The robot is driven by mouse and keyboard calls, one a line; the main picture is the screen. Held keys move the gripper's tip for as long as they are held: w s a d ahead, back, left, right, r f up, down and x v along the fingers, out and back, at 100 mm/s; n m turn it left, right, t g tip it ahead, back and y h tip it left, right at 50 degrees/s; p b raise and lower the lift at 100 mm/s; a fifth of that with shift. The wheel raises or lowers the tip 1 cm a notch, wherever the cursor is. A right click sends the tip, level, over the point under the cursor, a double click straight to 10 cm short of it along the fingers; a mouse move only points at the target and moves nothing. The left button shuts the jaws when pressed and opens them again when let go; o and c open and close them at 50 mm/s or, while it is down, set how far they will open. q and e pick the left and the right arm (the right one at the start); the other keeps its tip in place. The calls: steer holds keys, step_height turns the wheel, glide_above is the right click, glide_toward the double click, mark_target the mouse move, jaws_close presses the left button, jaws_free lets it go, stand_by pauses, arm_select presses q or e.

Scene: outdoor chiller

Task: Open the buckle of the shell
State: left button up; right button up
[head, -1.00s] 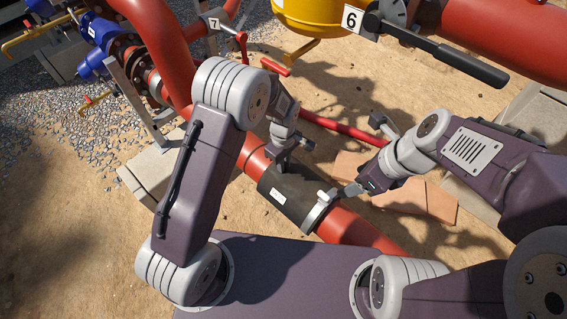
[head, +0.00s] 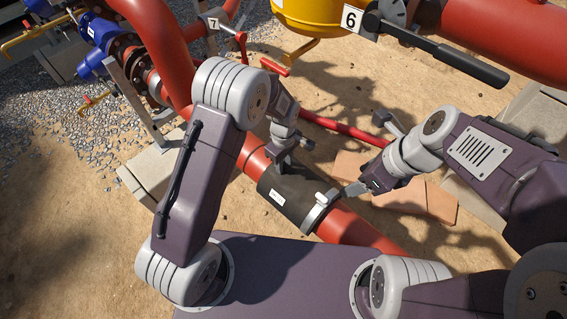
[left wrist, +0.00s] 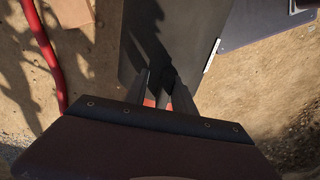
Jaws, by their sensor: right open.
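The shell (head: 270,190) is a dark sleeve with a white label, around the red pipe in the middle of the head view. A pale metal buckle (head: 321,199) sits on its lower right end. My right gripper (head: 352,189) is open and empty, just right of the buckle, with a small gap. My left gripper (head: 279,166) is at the shell's upper left end. In the left wrist view my left gripper's fingers (left wrist: 161,88) lie over the dark shell (left wrist: 185,40), with bits of red at their bases. Whether they hold the shell's edge cannot be told.
The red pipe (head: 345,226) runs diagonally past my base. A yellow housing (head: 310,15) and a black lever (head: 455,62) by tag 6 are above. A thin red pipe (head: 340,129) lies behind the shell. Flat tan slabs (head: 425,200) lie right. Sandy ground is open at left.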

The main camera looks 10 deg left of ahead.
arm_select(q)
steer(key=shift+s+a+f, duration=0.2)
steer(key=shift+s+f, duration=0.2)
step_height(320, 180, up, 13)
steer(key=shift+w+d, duration=0.15)
steer(key=shift+w, duration=0.1)
steer(key=shift+f, duration=0.1)
